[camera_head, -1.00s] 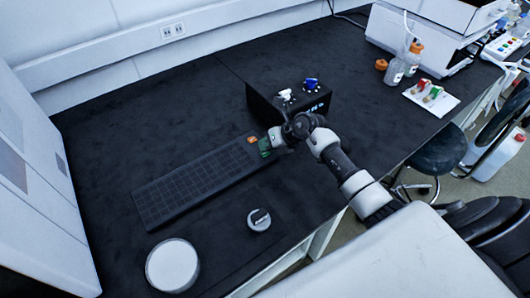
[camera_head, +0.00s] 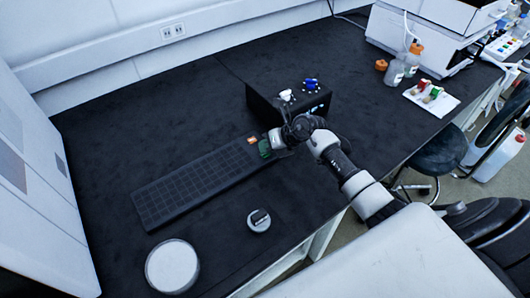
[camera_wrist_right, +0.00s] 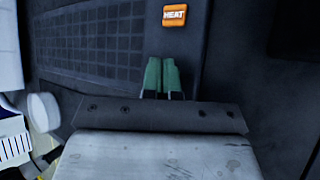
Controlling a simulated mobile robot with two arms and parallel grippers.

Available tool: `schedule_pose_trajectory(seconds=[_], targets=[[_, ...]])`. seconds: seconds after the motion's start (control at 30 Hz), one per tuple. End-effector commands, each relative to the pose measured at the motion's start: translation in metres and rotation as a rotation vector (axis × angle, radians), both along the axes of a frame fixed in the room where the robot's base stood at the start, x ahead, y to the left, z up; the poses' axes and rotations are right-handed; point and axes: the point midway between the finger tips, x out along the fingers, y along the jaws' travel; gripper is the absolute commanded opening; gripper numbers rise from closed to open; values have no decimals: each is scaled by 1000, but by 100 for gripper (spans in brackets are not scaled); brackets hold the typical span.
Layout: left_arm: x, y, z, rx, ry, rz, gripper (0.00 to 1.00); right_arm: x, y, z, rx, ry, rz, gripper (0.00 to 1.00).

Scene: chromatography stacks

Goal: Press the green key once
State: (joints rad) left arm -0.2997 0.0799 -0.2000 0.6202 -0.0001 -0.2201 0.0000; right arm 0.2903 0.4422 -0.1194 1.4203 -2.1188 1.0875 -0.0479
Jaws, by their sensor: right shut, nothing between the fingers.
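The dark key panel (camera_head: 195,185) lies flat on the black bench, with an orange key (camera_head: 251,140) near its upper right end. In the right wrist view this orange key (camera_wrist_right: 174,15) reads HEAT. My right gripper (camera_head: 264,149) is at the panel's right end, just below the orange key. Its two green fingertips (camera_wrist_right: 161,75) are shut side by side with nothing between them. I cannot make out a separate green key; the fingers may hide it. I cannot tell whether the tips touch the panel. My left gripper is not in view.
A black box (camera_head: 290,103) with white and blue knobs stands behind my right gripper. A small round device (camera_head: 259,219) and a white disc (camera_head: 172,266) lie in front of the panel. Bottles and a white tray (camera_head: 447,104) are at the right.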

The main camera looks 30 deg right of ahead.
Motion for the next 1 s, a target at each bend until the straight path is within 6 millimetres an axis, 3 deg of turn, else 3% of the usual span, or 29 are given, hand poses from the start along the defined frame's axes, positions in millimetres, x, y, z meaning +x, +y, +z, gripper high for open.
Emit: schedule_pose_trajectory(seconds=[0.2,0.63,1.0], targets=[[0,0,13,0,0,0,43,0,0,13,-1,1,1,0],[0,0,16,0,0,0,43,0,0,17,0,0,0,0],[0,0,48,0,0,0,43,0,0,54,0,-1,0,0]])
